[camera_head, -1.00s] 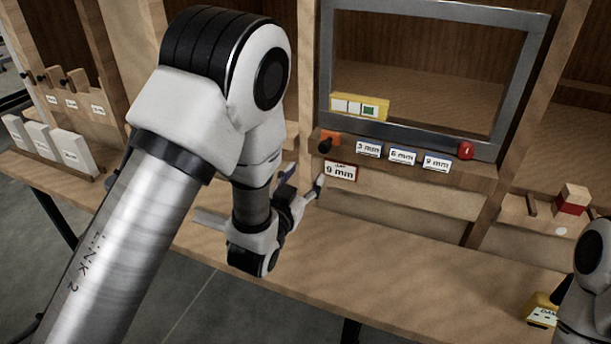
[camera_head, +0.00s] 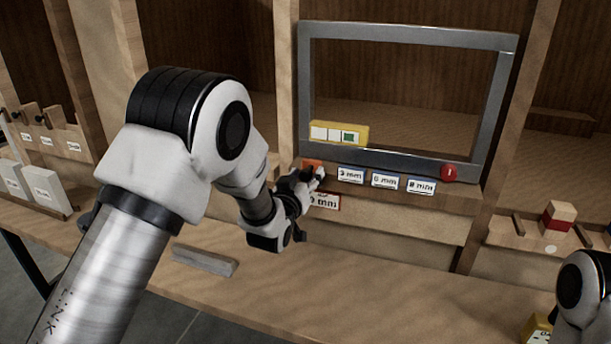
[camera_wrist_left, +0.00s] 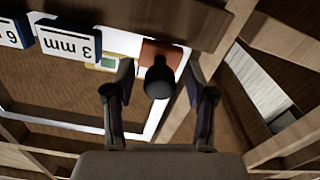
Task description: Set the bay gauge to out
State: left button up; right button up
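A grey metal frame (camera_head: 410,32) stands on the wooden shelf. On the ledge below it are an orange block (camera_head: 311,163) and labels 3 mm (camera_head: 350,175), 6 mm (camera_head: 384,181) and 9 mm (camera_head: 421,186). In the left wrist view a black knob (camera_wrist_left: 160,80) projects from the orange block (camera_wrist_left: 161,52). My left gripper (camera_head: 318,176) is at the orange block. In the left wrist view its fingers (camera_wrist_left: 160,92) are apart, one on each side of the knob, with gaps visible. Nothing is marked "bay gauge" legibly. My right gripper is out of view.
A red button (camera_head: 449,173) sits at the ledge's right end. A yellow strip (camera_head: 360,138) with white and green fields lies inside the frame. A grey bar (camera_head: 204,260) lies on the bench. The bench front is otherwise mostly clear.

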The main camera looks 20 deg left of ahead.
pick_arm(q)
grip_shut()
jog(key=shift+s+f+b, duration=0.25)
jog(key=shift+s+b, duration=0.05)
jog(key=shift+b, duration=0.1)
jog(key=shift+s+r, duration=0.1)
jog(key=shift+s, duration=0.2)
jog(key=shift+o, duration=0.7)
grip_release()
jog(key=shift+r, duration=0.1)
jog(key=shift+s, duration=0.1)
jog(key=s, duration=1.2)
jog(key=shift+a, duration=0.2)
